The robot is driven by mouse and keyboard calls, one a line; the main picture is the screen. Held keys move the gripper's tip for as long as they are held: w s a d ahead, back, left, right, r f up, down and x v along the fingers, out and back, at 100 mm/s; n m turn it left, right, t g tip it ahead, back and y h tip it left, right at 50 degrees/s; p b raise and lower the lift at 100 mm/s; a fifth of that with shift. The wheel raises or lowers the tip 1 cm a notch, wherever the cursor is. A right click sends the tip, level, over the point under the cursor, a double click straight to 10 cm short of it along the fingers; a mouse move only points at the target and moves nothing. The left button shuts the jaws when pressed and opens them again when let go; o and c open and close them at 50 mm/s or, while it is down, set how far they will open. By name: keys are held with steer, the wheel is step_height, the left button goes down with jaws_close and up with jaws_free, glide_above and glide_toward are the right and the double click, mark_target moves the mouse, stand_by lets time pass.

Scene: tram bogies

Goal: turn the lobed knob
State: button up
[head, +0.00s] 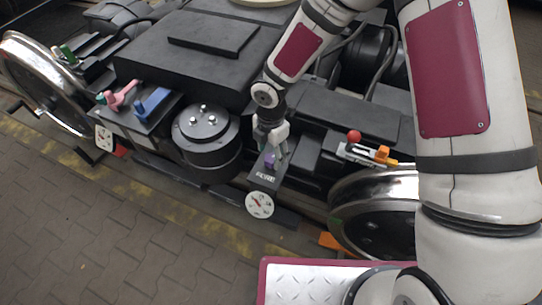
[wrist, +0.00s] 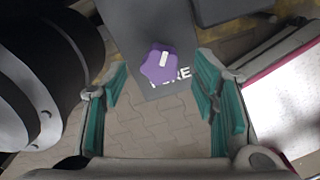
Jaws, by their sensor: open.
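The purple lobed knob (wrist: 160,64) sits on a dark grey plate (wrist: 146,22) with white lettering, partly covered by the knob. A short white mark shows on the knob's top. In the head view the knob (head: 270,160) is small, just below my gripper (head: 272,145). In the wrist view my gripper (wrist: 164,108) is open, its teal-padded fingers to the left and right with a wide gap. The knob lies between them, toward the far end of the fingers. I see no contact with it.
A round gauge (head: 260,204) hangs just below the knob's plate. A black cylinder with bolts (head: 206,135) stands to the left. A red ball-topped lever (head: 354,137) and orange handle (head: 384,155) are to the right, above a wheel (head: 372,215). Pink (head: 121,96) and blue (head: 152,103) handles are further left.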

steer(key=shift+f, duration=0.8)
steer(key=shift+c, duration=0.3)
steer(key=c, duration=1.1)
steer(key=shift+m, duration=0.4)
